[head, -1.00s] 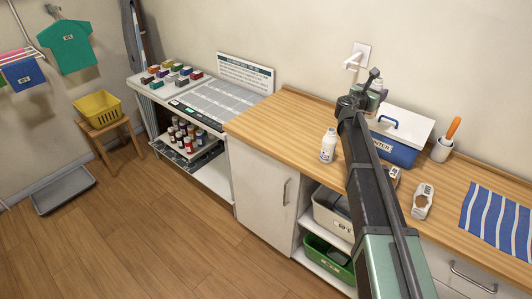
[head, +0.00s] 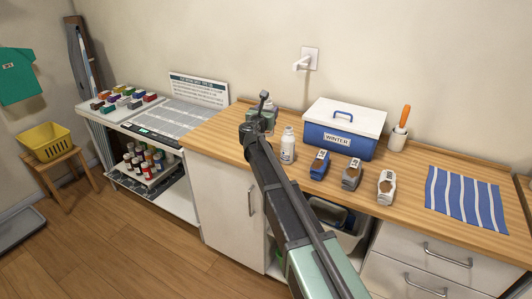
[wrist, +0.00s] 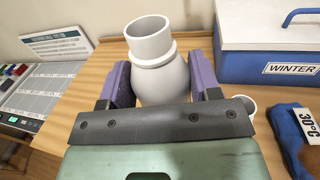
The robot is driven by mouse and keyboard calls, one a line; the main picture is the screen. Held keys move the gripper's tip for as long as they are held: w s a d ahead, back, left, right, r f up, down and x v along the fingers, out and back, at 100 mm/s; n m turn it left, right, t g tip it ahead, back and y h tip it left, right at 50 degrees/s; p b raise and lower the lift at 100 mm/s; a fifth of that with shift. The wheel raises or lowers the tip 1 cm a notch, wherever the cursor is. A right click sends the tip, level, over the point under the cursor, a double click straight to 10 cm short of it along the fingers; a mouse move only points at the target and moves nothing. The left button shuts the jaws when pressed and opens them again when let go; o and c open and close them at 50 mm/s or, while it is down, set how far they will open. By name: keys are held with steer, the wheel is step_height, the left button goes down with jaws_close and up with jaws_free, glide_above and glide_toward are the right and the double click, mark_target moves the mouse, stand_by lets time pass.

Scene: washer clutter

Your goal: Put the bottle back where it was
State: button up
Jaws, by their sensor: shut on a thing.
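A pale grey-white bottle (wrist: 153,70) with an open round neck is between the purple fingers of my gripper (wrist: 161,88) in the wrist view. The gripper is shut on its body, and the neck points up and away. In the head view my gripper (head: 262,116) is over the left part of the wooden counter and mostly hides the held bottle. A second white bottle (head: 288,148) stands upright on the counter just right of my gripper. I cannot tell whether the held bottle touches the counter.
A blue WINTER box (head: 338,141) with a white lid stands at the back. Blue (head: 319,165), grey (head: 351,177) and white (head: 386,187) labelled items stand in front. A striped cloth (head: 464,201) lies right. A sorting board (head: 178,118) is left of the counter.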

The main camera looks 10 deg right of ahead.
mark_target(267, 134)
step_height(267, 134, down, 10)
steer(key=b, duration=0.7)
steer(key=shift+f+b, duration=0.2)
steer(key=shift+b, duration=0.2)
steer(key=shift+r, duration=0.25)
steer(key=shift+f, duration=0.15)
steer(key=o, duration=1.1)
steer(key=shift+c, duration=0.2)
